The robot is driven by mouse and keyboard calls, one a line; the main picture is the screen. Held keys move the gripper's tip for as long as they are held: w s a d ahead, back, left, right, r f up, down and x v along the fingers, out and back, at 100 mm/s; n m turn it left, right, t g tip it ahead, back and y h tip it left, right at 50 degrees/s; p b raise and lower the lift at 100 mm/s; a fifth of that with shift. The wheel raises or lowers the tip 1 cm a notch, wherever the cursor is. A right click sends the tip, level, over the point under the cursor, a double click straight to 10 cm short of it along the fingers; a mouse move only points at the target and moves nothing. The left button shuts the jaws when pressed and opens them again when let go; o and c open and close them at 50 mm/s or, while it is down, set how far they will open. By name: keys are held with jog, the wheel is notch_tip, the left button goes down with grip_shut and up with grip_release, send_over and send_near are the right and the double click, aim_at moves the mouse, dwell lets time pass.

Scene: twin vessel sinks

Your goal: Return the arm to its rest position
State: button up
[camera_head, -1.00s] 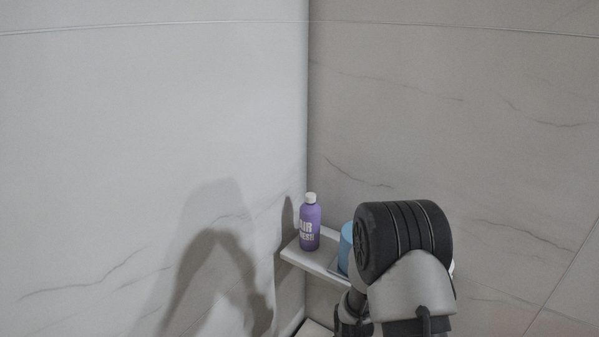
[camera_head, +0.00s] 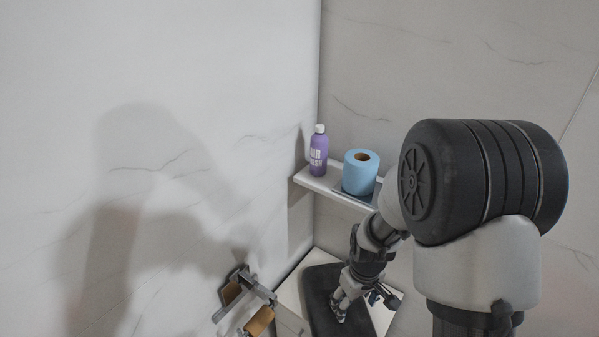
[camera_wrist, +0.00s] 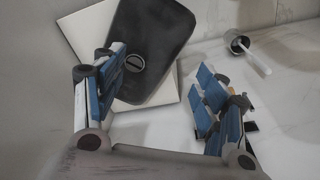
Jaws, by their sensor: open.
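My arm reaches down from the right of the head view to my gripper (camera_head: 340,304), which is small and partly hard to make out there. In the head view it overlaps a black, round-cornered panel. In the wrist view my gripper (camera_wrist: 160,88) has its two blue-padded fingers spread wide apart, with nothing between them. The black panel (camera_wrist: 158,35), with a round slotted disc, shows beyond and between the fingers. The gap between fingers and panel cannot be judged.
A shelf (camera_head: 303,179) in the corner holds a purple bottle (camera_head: 318,155) and a blue roll (camera_head: 360,175), close to my arm. A wall holder with brown rolls (camera_head: 259,321) is at lower left. A cup with a white-handled tool (camera_wrist: 236,42) stands right.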

jog(key=s+r+m+t, duration=0.1)
jog(key=s+r, duration=0.2)
jog(key=r, duration=0.6)
jog(key=s+r+m+t, duration=0.1)
jog(key=s+r, duration=0.3)
jog(key=r, duration=0.5)
jog(key=s+r+m+t, duration=0.1)
jog(key=s+r+m, duration=0.2)
jog(key=s+r, duration=0.4)
jog(key=s, duration=0.5)
jog(key=shift+s+d+r+t, duration=0.3)
jog(key=shift+s+r, duration=0.1)
